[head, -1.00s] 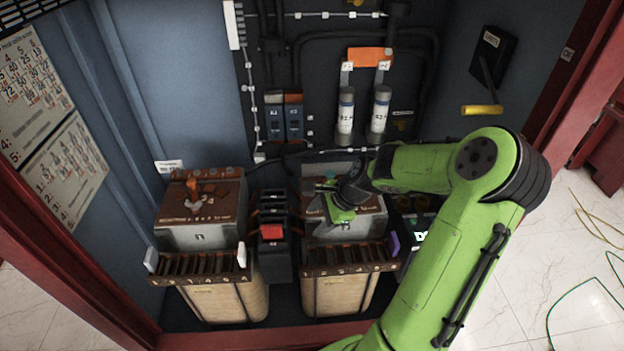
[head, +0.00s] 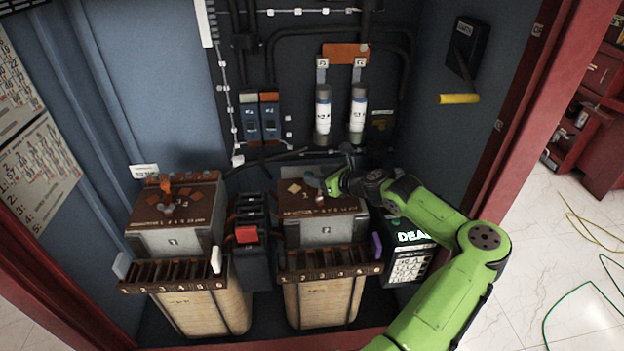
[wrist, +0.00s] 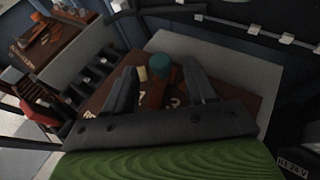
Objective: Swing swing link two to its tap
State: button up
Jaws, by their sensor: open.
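The right transformer (head: 331,234) has a brown top plate with printed marks. In the wrist view its top plate (wrist: 262,104) lies under my gripper (wrist: 162,82), which is open. A swing link with a teal knob (wrist: 162,66) and a brown bar (wrist: 155,97) stands between the two fingers. I cannot tell whether a finger touches it.
A black switch block with a red part (head: 246,234) stands between the transformers. White fuse tubes (head: 323,115) hang on the back panel. A lit display box (head: 411,238) is right of the right transformer. A yellow-handled lever (head: 459,98) is on the right wall.

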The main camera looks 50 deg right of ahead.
aim_at(312, 174)
jog(key=x, duration=0.3)
jog(key=shift+w+f, duration=0.15)
jog(key=shift+c, duration=0.3)
grip_shut()
